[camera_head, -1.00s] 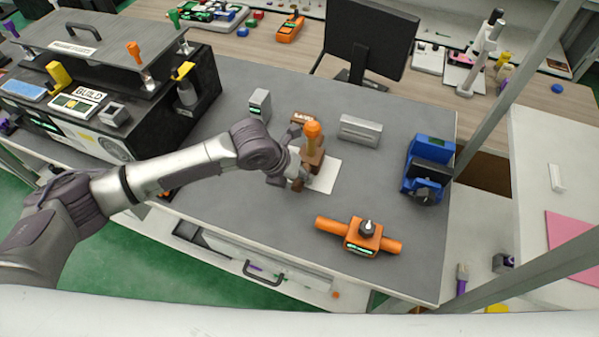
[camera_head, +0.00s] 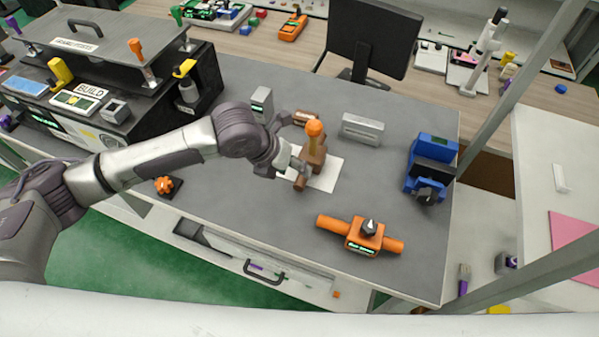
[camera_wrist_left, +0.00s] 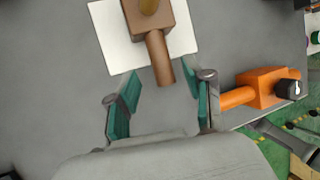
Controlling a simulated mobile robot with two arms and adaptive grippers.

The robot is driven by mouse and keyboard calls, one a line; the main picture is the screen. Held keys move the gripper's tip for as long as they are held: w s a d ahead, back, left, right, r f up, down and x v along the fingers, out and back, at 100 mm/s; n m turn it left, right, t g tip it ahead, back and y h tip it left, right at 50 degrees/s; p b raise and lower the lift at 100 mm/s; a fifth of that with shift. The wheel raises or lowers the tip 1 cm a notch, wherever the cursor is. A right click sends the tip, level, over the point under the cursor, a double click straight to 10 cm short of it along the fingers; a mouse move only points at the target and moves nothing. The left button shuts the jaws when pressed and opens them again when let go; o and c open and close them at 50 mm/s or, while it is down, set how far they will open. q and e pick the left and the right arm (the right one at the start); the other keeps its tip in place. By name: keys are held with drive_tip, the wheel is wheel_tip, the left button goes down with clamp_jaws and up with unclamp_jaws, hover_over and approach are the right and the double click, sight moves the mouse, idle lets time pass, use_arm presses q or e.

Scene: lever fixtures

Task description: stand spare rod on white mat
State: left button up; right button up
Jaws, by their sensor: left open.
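A brown block-shaped piece (camera_head: 313,160) with an upright orange-topped rod (camera_head: 314,130) stands on the white mat (camera_head: 328,176). A brown cylinder end (camera_head: 300,182) sticks out of the block toward the front. In the left wrist view, the brown block (camera_wrist_left: 152,18) and its cylinder (camera_wrist_left: 159,58) lie ahead of my left gripper, over the white mat (camera_wrist_left: 105,35). My left gripper (camera_head: 292,165) is open and empty, just left of the block. Its two fingers (camera_wrist_left: 161,88) are spread at either side of the cylinder's near end. I cannot tell which piece is the spare rod.
An orange fixture with a black knob (camera_head: 366,235) lies front right. A blue device (camera_head: 430,167) stands at the right edge. Grey blocks (camera_head: 362,129) (camera_head: 261,103) stand behind the mat. A small orange knob on a dark base (camera_head: 166,187) is near the front left. The front middle is clear.

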use_arm(q)
drive_tip(key=v, duration=0.6)
drive_tip(key=shift+r, duration=0.4)
drive_tip(key=shift+s+f, duration=0.1)
drive_tip(key=shift+s, duration=0.05)
